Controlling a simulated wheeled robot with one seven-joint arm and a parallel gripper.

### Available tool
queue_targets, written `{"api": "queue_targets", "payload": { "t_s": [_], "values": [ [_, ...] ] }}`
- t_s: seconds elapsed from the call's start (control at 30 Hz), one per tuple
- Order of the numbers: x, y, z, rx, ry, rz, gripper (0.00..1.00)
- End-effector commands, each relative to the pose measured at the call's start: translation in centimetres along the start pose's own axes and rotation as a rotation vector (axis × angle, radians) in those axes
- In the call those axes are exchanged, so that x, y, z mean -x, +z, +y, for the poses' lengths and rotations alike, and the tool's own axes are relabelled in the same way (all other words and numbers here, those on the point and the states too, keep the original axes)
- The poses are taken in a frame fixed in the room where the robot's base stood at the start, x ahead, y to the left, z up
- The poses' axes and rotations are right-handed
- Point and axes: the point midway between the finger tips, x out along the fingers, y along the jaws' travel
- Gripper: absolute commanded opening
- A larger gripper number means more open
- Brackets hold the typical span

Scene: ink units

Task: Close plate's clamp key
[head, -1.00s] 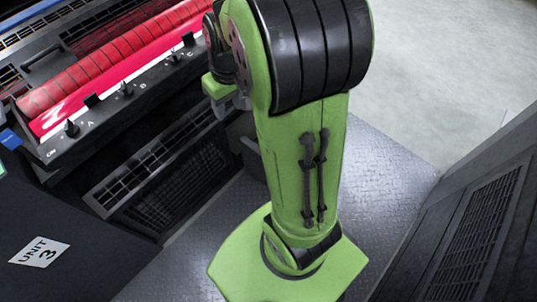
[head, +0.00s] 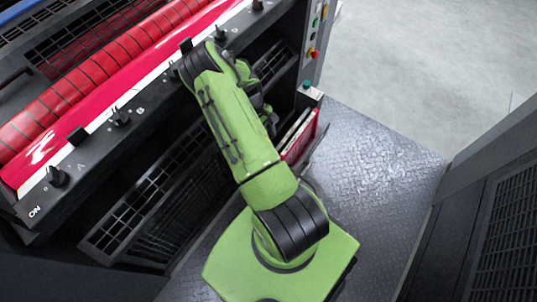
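A black bar (head: 105,135) runs along the front of the press below the red roller, with several black keys on it. One key (head: 57,176) stands by the ON mark and letter A, another key (head: 121,117) by the letter B, and a third key (head: 220,34) farther up the bar. A glossy red and white plate (head: 90,110) lies along the roller behind the bar. My gripper (head: 266,114) seems to be the dark part at the arm's folded end, right of the bar and apart from the keys. Its fingers are too unclear to tell whether they are open.
A red and white item (head: 301,134) sits in a holder at the press's right end, close to my arm. A button panel (head: 315,35) stands above it. Dark grilled housing (head: 492,210) stands at right. The metal walkway floor (head: 375,165) is clear.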

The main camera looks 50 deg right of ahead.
Motion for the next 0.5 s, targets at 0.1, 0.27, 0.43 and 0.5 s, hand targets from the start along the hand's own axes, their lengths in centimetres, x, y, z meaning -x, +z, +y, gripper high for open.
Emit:
{"api": "queue_targets", "payload": {
  "t_s": [0.1,0.27,0.43,0.5],
  "values": [
    [-1.1,0.1,0.1,0.001,-0.001,-0.006,0.45],
    [-4.7,0.1,0.0,0.000,-0.001,-0.008,0.45],
    [-9.0,0.1,0.0,0.000,-0.002,-0.006,0.45],
    [-10.8,0.1,0.0,-0.001,-0.001,-0.006,0.45]
  ]
}}
